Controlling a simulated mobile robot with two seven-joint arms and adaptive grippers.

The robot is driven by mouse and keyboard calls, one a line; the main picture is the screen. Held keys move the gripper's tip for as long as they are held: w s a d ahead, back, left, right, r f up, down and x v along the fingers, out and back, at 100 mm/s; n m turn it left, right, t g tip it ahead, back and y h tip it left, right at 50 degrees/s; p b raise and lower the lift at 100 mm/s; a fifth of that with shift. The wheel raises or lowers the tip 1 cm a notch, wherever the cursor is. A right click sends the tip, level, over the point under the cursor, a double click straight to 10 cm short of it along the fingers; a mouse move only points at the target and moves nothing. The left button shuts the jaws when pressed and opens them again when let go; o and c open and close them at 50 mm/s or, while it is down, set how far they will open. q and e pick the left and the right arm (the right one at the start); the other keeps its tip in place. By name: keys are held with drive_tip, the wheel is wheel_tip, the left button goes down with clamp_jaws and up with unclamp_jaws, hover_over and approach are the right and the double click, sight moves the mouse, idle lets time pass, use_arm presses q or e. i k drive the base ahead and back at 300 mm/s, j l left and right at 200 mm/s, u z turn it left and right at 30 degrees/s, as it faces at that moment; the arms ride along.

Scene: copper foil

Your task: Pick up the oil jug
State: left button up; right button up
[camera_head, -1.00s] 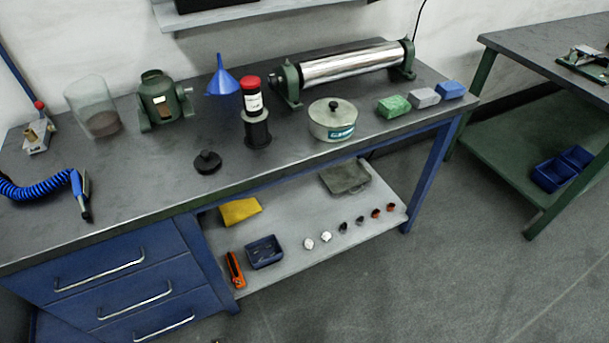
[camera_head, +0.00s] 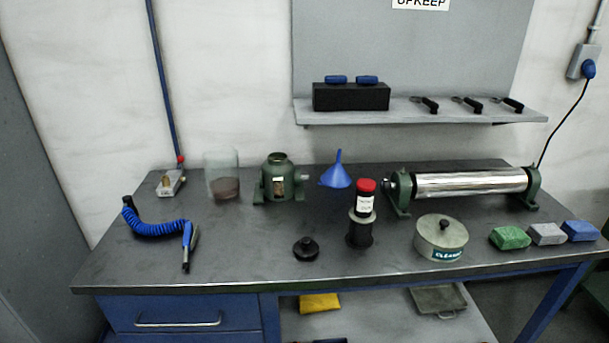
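No thing in view is clearly marked as the oil jug. A black bottle with a red cap and a white label (camera_head: 365,197) stands upright on or in a black round holder (camera_head: 361,230) at the middle of the bench; its label is too small to read. A clear glass vessel with brown contents (camera_head: 222,175) stands at the back left. A green metal body with a round open top (camera_head: 279,179) stands to its right. Neither of my grippers is in view.
The dark bench top (camera_head: 220,255) has free room at its front left. A blue funnel (camera_head: 337,170), steel roller (camera_head: 470,184), lidded tin (camera_head: 440,238), black knobbed disc (camera_head: 306,248), coiled blue hose (camera_head: 158,229) and coloured blocks (camera_head: 511,237) stand around. A shelf (camera_head: 450,115) hangs behind.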

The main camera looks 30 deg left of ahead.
sight(221, 175)
drive_tip(key=u, duration=1.4)
